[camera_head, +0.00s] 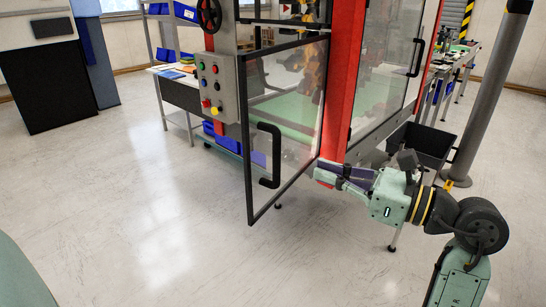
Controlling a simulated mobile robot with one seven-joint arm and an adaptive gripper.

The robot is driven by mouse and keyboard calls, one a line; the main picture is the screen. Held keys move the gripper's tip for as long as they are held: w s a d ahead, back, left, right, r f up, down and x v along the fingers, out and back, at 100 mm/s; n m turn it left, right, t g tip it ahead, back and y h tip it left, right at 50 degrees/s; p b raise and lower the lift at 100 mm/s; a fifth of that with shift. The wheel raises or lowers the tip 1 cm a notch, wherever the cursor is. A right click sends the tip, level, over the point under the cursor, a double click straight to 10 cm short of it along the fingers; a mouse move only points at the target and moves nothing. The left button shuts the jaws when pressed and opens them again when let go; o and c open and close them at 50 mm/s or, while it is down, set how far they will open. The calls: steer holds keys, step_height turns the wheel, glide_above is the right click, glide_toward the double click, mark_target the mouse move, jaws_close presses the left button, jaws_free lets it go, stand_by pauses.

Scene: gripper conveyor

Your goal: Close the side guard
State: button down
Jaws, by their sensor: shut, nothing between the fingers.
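The side guard (297,130) is a clear panel in a black frame with a black handle (268,156) on its left part. It stands open, swung out from the red post (345,80) of the machine cell toward the front left. My gripper (318,174) is shut and empty, pointing left. Its fingertips are at the guard's lower right edge near the foot of the red post. I cannot tell whether they touch the guard.
A control box (213,85) with coloured buttons is left of the guard. A black bin (425,145) and a grey pole (488,90) stand at the right behind my arm. The floor (140,200) at the left and front is clear.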

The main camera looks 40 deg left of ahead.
mark_target(251, 150)
steer(key=a+p, duration=0.1)
steer(key=a, duration=0.3)
steer(key=a+p, duration=0.2)
steer(key=a, duration=0.2)
steer(key=s+a+p, duration=0.1)
steer(key=a+p, duration=0.1)
steer(key=a, duration=0.2)
steer(key=shift+s+a, duration=0.1)
steer(key=shift+a, duration=0.3)
steer(key=shift+a+f, duration=0.1)
steer(key=shift+a, duration=0.45)
